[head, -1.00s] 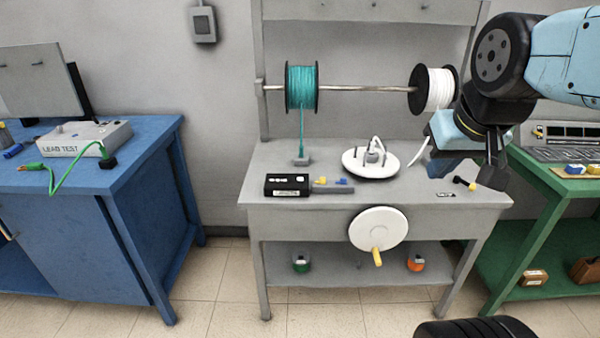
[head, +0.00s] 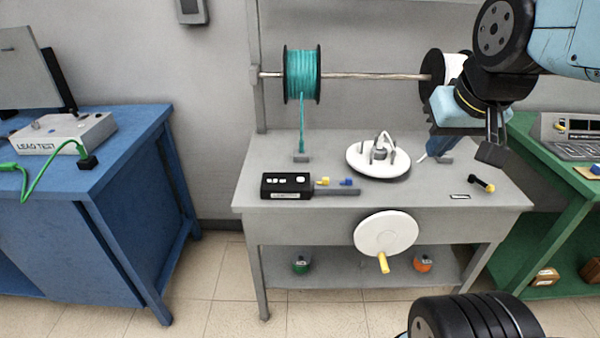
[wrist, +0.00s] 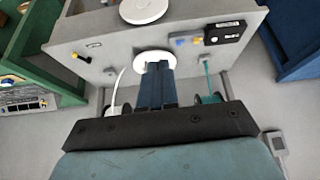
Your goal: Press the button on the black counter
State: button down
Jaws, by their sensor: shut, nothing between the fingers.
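The black counter (head: 286,184) is a small black box with white display marks and a light button on its top. It lies at the front left of the grey bench (head: 330,195). In the wrist view the black counter (wrist: 225,33) is at the upper right. My gripper (head: 492,148) is in the air over the right side of the bench, well to the right of the counter and apart from it. In the wrist view my gripper's dark blue fingers (wrist: 156,82) are together and empty.
A teal wire spool (head: 302,74) and a white one hang on a rod above the bench. A white winding disc (head: 362,160) stands between counter and gripper. A white handwheel (head: 385,232) is on the front. A blue table stands left, a green one right.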

jog(key=w+a+f+n+h, duration=0.1)
jog(key=w+n, duration=0.1)
jog(key=w, duration=0.4)
jog(key=w+a+f+n, duration=0.1)
jog(key=w+f+n, duration=0.1)
jog(key=w, duration=0.4)
jog(key=n+t+y, duration=0.1)
jog(key=n+y, duration=0.6)
jog(key=n, duration=0.6)
send_over(303, 180)
notch_tip(303, 180, down, 17)
jog(key=shift+a+r, duration=0.15)
jog(key=shift+r, duration=0.05)
jog(key=shift+f, duration=4.4)
jog(key=shift+f, duration=0.15)
jog(key=shift+f, duration=0.2)
